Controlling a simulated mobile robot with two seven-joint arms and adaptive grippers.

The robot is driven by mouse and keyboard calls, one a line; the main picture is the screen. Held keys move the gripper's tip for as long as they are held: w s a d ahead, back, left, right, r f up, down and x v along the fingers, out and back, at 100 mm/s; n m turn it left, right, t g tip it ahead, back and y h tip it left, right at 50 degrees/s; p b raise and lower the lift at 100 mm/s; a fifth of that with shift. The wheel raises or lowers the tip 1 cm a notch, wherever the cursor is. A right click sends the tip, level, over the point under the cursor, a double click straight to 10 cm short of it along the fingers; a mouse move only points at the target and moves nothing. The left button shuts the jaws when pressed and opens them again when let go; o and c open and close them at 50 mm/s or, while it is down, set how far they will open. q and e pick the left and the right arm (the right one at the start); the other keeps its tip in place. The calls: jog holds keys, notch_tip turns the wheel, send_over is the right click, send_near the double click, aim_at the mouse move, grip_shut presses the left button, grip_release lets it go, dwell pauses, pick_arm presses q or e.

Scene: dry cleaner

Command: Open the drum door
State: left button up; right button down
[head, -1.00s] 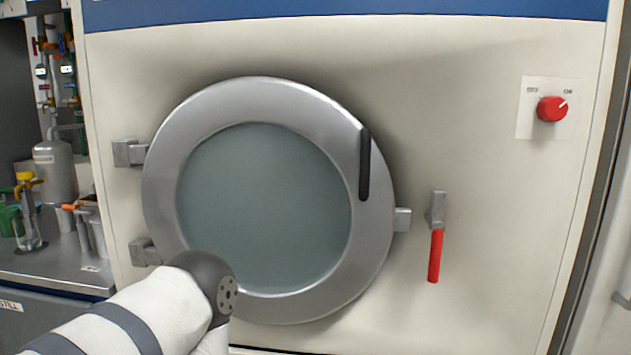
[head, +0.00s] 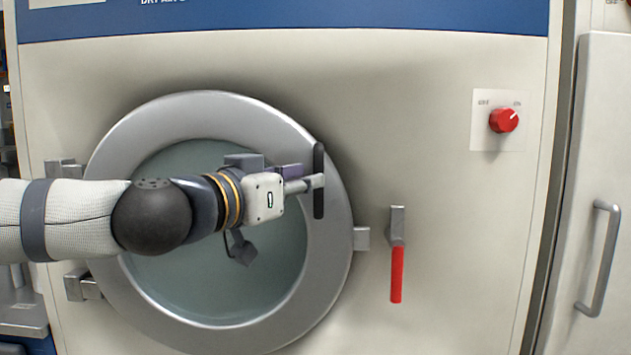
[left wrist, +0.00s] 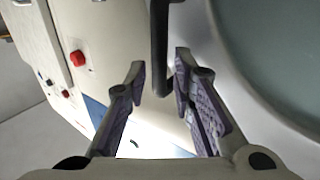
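The round drum door (head: 325,250) has a grey metal ring and a tinted window, and it looks shut against the cream machine front. Its black bar handle (head: 319,205) stands upright on the ring's right side. My left gripper (head: 318,182) reaches across the window to the handle. In the left wrist view, the left gripper (left wrist: 159,62) is open, with the handle (left wrist: 159,40) between its purple-padded fingers. I see gaps beside the bar, so the fingers are not closed on it. My right gripper is out of view.
A latch block (head: 361,238) sits right of the door, and hinges (head: 64,170) sit left. A red-handled lever (head: 397,272) hangs down beside the latch. A red knob (head: 503,120) is higher right. A cabinet with a grey handle (head: 600,260) stands far right.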

aim_at(318, 206)
pick_arm(q)
jog(key=x, duration=0.4)
jog(key=shift+w+d, duration=0.25)
jog(key=shift+w, duration=0.05)
grip_shut()
